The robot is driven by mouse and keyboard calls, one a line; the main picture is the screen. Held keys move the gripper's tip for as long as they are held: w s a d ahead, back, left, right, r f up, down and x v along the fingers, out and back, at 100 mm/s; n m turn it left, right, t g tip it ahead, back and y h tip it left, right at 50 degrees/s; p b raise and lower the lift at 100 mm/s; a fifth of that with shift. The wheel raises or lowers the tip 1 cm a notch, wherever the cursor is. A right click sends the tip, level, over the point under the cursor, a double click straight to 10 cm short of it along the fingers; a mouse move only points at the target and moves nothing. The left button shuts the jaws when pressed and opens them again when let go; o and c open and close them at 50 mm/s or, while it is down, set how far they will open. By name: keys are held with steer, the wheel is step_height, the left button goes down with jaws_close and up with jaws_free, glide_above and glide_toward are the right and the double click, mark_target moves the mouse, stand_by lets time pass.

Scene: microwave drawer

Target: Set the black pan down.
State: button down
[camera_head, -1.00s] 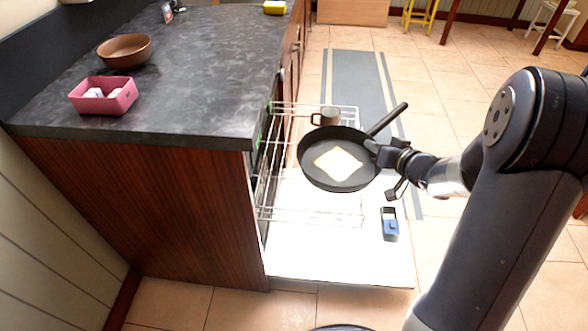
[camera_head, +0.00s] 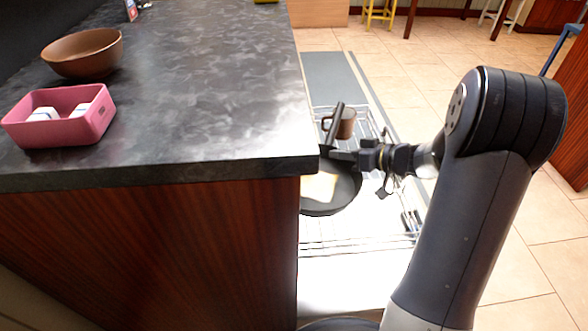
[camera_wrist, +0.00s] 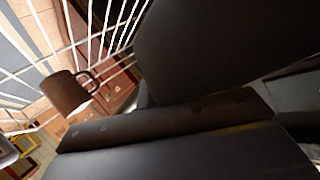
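The black pan (camera_head: 343,193) is in front of me in the head view, with a pale square slice (camera_head: 319,188) lying in it. The counter corner hides its left side. In the wrist view the pan (camera_wrist: 220,40) fills the upper right as a dark shape, and the fingers (camera_wrist: 170,125) are dark.
A brown mug (camera_head: 346,124) is beyond the pan, and it also shows in the wrist view (camera_wrist: 68,93). The dark countertop (camera_head: 210,100) stands close on the left, bearing a pink box (camera_head: 60,125) and a brown bowl (camera_head: 84,54). Open tiled floor (camera_head: 510,190) lies right.

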steer(key=shift+w+a+f, duration=0.1)
steer(key=shift+w+a, duration=0.15)
steer(key=shift+a, duration=0.05)
steer(key=shift+a+f, duration=0.15)
steer(key=shift+f, duration=0.15)
step_height(320, 180, down, 9)
steer(key=b, duration=0.5)
steer(key=shift+f, duration=0.2)
steer(key=c, duration=2.1)
jaws_free()
steer(key=shift+f, duration=0.15)
steer(key=o, duration=0.4)
